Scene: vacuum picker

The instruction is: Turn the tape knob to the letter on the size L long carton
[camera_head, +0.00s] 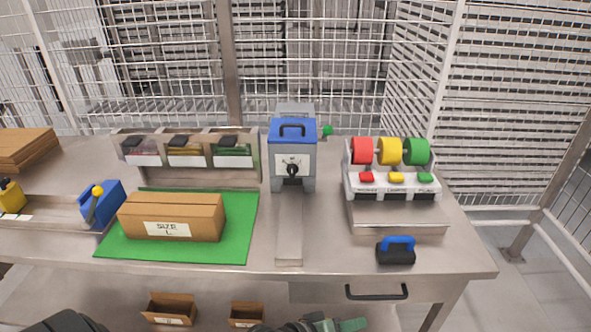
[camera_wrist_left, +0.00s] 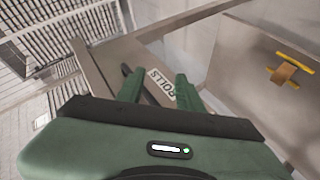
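The tape machine (camera_head: 292,150) stands at the centre of the bench, a grey box with a blue top. Its black knob (camera_head: 292,170) sits on a white dial plate, whose letters are too small to read. A long brown carton (camera_head: 172,216) with a white "SIZE L" label (camera_head: 167,230) lies on the green mat (camera_head: 238,230), left of the machine. My left gripper (camera_head: 338,325) is low at the bottom edge of the head view, away from the knob. In the left wrist view its two green fingers (camera_wrist_left: 158,88) are apart with nothing between them. My right gripper is not seen.
Red, yellow and green tape rolls (camera_head: 390,151) stand on a rack at the right. A black block with a blue handle (camera_head: 397,250) is near the front edge. A drawer handle (camera_head: 377,292) juts below. Small open boxes (camera_head: 170,308) sit under the bench.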

